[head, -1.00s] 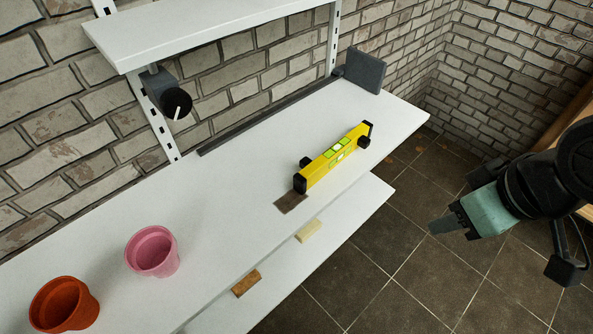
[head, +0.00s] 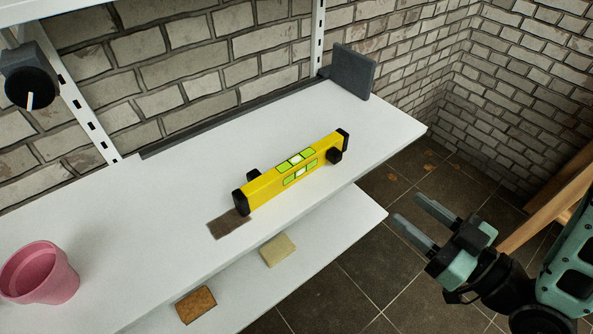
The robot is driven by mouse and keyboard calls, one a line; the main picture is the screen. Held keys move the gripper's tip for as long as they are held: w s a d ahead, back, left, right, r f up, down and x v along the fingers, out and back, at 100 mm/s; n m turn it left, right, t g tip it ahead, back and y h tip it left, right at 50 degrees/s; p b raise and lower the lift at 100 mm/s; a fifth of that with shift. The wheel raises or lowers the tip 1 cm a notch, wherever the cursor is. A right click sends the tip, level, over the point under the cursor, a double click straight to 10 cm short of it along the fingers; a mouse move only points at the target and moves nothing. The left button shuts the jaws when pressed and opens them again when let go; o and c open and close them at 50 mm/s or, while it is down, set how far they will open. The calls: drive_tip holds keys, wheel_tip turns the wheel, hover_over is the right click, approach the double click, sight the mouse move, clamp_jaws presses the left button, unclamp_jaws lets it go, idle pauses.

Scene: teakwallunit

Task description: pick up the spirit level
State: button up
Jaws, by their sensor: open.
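The yellow spirit level (head: 270,187) with black end caps and green vials lies on the white shelf (head: 160,225). It runs at a slant from lower left to upper right. Small dark round things show beside it, one on the far side and one at its right end. My gripper (head: 408,217) is open and empty. It is to the right of the spirit level, out past the shelf's front edge, apart from it, with its two grey fingers pointing up and left.
A pink pot (head: 40,274) stands at the left. A flat brown piece (head: 229,224) lies by the level's near end. A dark upright slab (head: 352,72) stands at the far end. A lower shelf (head: 330,227) holds a cream block (head: 278,249) and a brown block (head: 196,305).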

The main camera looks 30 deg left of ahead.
drive_tip(key=b+x, duration=0.1)
drive_tip(key=b, duration=0.2)
drive_tip(key=b+x, duration=0.2)
drive_tip(key=b, duration=0.1)
drive_tip(key=b+x, duration=0.1)
drive_tip(key=b, duration=0.2)
drive_tip(key=shift+a+f+b, duration=0.2)
drive_tip(key=shift+f+b, duration=0.05)
drive_tip(key=shift+b, duration=0.05)
approach(340, 155)
drive_tip(key=x, duration=0.4)
drive_tip(key=shift+x, duration=2.7)
drive_tip(key=c, duration=1)
